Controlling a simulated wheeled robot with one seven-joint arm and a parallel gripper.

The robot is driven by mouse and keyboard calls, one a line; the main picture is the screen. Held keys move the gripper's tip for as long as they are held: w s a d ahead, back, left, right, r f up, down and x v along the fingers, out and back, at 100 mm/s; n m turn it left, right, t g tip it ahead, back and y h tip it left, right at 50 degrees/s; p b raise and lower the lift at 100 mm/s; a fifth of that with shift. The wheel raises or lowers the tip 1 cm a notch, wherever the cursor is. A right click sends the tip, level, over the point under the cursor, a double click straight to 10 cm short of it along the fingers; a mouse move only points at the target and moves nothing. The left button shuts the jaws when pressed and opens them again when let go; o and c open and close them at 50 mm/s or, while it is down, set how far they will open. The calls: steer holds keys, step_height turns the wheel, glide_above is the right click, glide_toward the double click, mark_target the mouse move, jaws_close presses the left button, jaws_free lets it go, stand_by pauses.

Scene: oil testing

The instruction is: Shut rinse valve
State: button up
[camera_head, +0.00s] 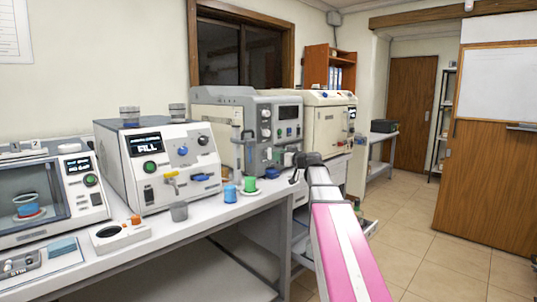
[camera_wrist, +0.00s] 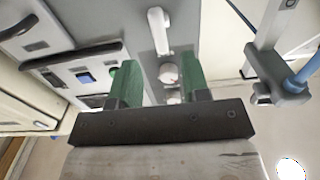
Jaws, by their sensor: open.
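My gripper (camera_wrist: 160,80) is open, its two green fingers spread apart with nothing held between them. In the head view, my gripper (camera_head: 300,168) is at the end of my pink and white arm, in front of the right-hand bench machines. A yellow handle (camera_head: 170,177) and a blue handle (camera_head: 202,177) are on the front of the machine whose display reads FILL (camera_head: 152,145). I cannot read a label marking the rinse valve.
A grey machine (camera_head: 277,110) and a cream machine (camera_head: 325,120) stand behind my gripper. In the wrist view, a grey bracket with a blue tube (camera_wrist: 303,72) is right of the fingers.

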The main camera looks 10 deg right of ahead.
mark_target(270, 153)
steer(key=x, duration=0.7)
jaws_close()
